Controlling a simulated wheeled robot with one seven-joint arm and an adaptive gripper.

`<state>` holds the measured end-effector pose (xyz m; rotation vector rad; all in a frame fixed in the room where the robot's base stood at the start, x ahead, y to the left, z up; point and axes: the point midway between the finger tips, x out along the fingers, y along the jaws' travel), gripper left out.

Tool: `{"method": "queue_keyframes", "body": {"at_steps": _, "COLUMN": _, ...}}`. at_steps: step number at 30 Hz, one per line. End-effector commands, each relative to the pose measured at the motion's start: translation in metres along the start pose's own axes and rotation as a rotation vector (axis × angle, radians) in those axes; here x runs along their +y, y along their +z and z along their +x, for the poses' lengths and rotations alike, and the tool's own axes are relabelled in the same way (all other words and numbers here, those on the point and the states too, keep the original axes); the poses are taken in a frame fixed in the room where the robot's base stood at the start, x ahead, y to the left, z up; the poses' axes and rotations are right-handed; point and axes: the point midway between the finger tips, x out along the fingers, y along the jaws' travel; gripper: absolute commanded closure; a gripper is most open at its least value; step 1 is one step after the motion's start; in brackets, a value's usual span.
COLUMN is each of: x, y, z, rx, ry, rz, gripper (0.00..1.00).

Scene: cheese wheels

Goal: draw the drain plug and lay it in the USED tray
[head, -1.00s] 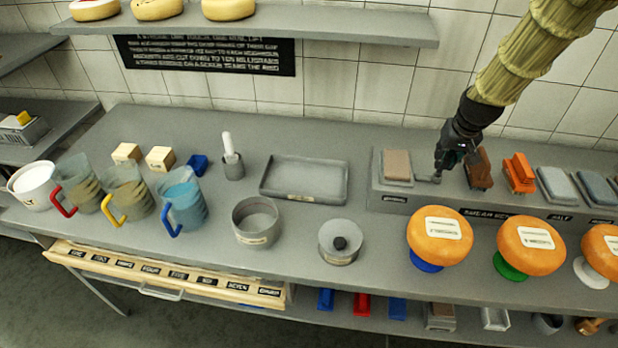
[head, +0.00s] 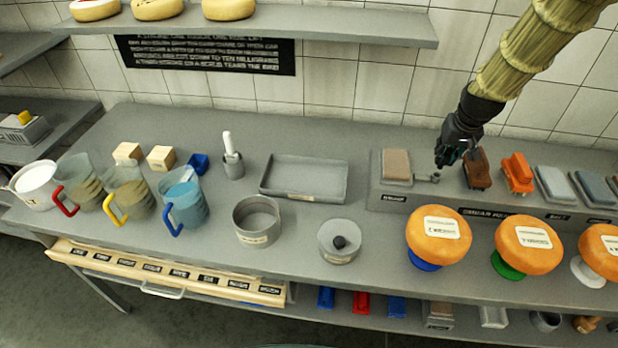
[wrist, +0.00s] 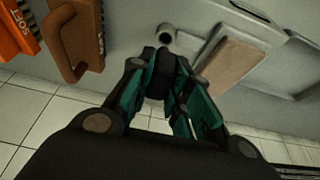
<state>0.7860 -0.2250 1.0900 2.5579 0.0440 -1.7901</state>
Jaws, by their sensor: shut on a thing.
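My gripper (head: 441,163) is just above the raised grey ledge, between a beige pad and a brown block. In the wrist view its teal-lined fingers (wrist: 160,78) are closed around a small dark plug (wrist: 157,82). A shallow grey rectangular tray (head: 268,190) lies empty on the bench to the left of the ledge. Its front label is too small to read.
The beige pad (head: 396,164) and brown block (head: 477,170) flank the gripper closely. An orange block (head: 517,172) is further right. Orange cheese wheels (head: 438,222) stand in front of the ledge. A grey lidded pot (head: 339,240) and a round pan (head: 257,238) stand before the tray.

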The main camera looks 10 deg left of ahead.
Motion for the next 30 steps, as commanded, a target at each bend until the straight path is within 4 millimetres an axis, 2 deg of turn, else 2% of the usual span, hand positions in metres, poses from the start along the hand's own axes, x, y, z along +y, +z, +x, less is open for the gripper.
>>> {"method": "queue_keyframes", "body": {"at_steps": 16, "x": 0.000, "y": -0.010, "z": -0.028, "rx": 0.000, "ry": 0.000, "rz": 0.000, "gripper": 1.00}}
{"method": "queue_keyframes", "body": {"at_steps": 30, "x": -0.003, "y": -0.011, "z": -0.028, "rx": 0.000, "ry": -0.001, "rz": -0.004, "gripper": 1.00}}
